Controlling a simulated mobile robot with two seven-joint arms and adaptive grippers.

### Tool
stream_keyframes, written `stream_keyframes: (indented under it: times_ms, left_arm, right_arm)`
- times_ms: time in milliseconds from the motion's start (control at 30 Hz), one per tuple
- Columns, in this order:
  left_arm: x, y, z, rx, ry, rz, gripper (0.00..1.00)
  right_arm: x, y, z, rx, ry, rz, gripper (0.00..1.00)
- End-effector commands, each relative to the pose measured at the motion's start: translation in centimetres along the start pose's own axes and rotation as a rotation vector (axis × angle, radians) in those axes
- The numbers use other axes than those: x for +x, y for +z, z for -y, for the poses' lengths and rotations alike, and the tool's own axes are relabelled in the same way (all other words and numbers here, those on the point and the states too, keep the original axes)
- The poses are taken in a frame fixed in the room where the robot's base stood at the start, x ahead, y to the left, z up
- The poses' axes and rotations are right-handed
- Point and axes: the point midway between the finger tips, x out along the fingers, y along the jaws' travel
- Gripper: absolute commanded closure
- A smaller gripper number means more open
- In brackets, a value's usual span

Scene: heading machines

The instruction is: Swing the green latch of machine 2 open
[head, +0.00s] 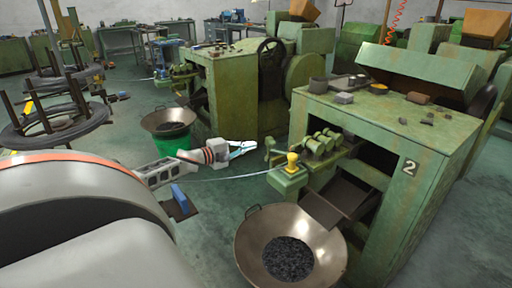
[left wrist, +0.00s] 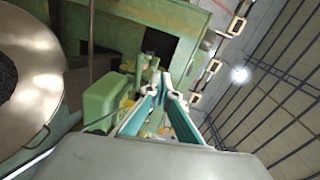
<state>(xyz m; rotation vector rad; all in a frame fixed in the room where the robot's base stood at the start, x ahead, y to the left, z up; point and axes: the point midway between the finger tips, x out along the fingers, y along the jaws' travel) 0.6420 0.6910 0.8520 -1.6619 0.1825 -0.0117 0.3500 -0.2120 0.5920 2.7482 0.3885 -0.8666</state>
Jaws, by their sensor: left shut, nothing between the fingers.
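Machine 2 (head: 440,180) is the green machine on the right, with a white "2" on its side. On its feed side are green rollers (head: 322,142) and a yellow knob (head: 292,160) on a green block (head: 287,178). A small upright green part (head: 270,149) left of the rollers may be the latch; I cannot tell its position surely. My left gripper (head: 250,147) is shut and empty, just left of this part, with a small apparent gap. In the left wrist view its teal fingers (left wrist: 165,88) meet in front of green machine parts (left wrist: 145,72). My right gripper is not in view.
A wide metal pan (head: 325,245) of dark pieces stands below the feed side. A wire (head: 225,177) runs to the green block. Another green machine (head: 225,90) and a pan on a green bucket (head: 172,140) stand behind. Wire coils (head: 50,125) stand at left.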

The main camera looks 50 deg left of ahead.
Motion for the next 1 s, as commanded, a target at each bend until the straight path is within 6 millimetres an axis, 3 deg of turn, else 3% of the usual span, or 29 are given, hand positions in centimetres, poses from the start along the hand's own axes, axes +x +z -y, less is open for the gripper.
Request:
stream_keyframes:
  times_ms: [200, 400, 1000]
  left_arm:
    - [-3.8, 1.8, 0.1, -0.001, 0.003, 0.001, 1.00]
    - [-5.9, 2.9, 0.3, -0.001, 0.001, -0.001, 1.00]
    - [-6.5, 3.2, 0.3, -0.001, 0.000, -0.001, 1.00]
  right_arm:
    - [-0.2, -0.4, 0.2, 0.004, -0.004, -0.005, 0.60]
    - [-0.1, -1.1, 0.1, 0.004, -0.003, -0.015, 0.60]
    - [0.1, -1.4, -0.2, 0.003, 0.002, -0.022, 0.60]
